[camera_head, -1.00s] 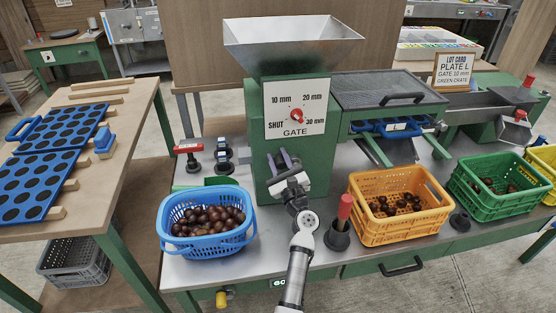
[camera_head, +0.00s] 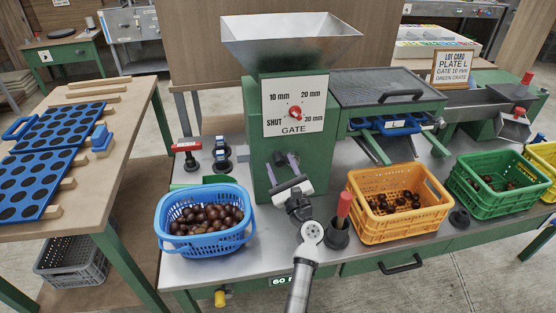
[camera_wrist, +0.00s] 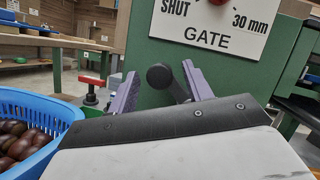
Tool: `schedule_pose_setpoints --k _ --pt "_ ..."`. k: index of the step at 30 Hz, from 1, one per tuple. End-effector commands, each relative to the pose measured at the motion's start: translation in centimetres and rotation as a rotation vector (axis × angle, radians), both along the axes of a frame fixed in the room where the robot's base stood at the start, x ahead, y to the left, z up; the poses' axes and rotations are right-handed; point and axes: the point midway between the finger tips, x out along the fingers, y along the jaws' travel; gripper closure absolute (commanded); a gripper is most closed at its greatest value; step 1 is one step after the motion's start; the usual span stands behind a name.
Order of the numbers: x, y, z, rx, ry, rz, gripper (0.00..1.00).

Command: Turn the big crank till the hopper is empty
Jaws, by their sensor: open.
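My gripper (camera_head: 281,168) is open, with two purple fingers, in front of the green machine's front panel. In the wrist view, a dark round knob on a short dark arm shows between the fingertips (camera_wrist: 158,85); the fingers are apart around it in the picture, and I cannot tell whether they touch it. This knob (camera_head: 280,158) may be the big crank's end; the rest of it is hidden. The grey metal hopper (camera_head: 292,45) tops the machine; no chestnuts show in its visible part. The gate dial has a red knob (camera_head: 295,113).
A blue basket (camera_head: 204,252) of chestnuts stands left of the machine. Orange (camera_head: 400,235) and green (camera_head: 500,210) crates, each with some chestnuts, stand right. A red-handled post (camera_head: 343,205) rises near my arm. Another red-handled piece (camera_head: 187,148) stands at left.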

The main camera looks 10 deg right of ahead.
Motion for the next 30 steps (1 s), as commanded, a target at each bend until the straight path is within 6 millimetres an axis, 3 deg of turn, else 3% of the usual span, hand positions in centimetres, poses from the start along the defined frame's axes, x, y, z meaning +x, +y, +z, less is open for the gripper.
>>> schedule_pose_setpoints --k 6,12,18,30 --pt "-4.9 -1.2 -2.3 0.000 0.004 -0.002 0.50" --pt "-8.0 -2.0 -3.4 0.000 0.002 -0.002 0.50" --pt "-9.3 -2.2 -3.7 0.001 0.001 0.000 0.50" --pt "-9.3 -2.2 -3.7 0.001 0.000 0.000 0.50"
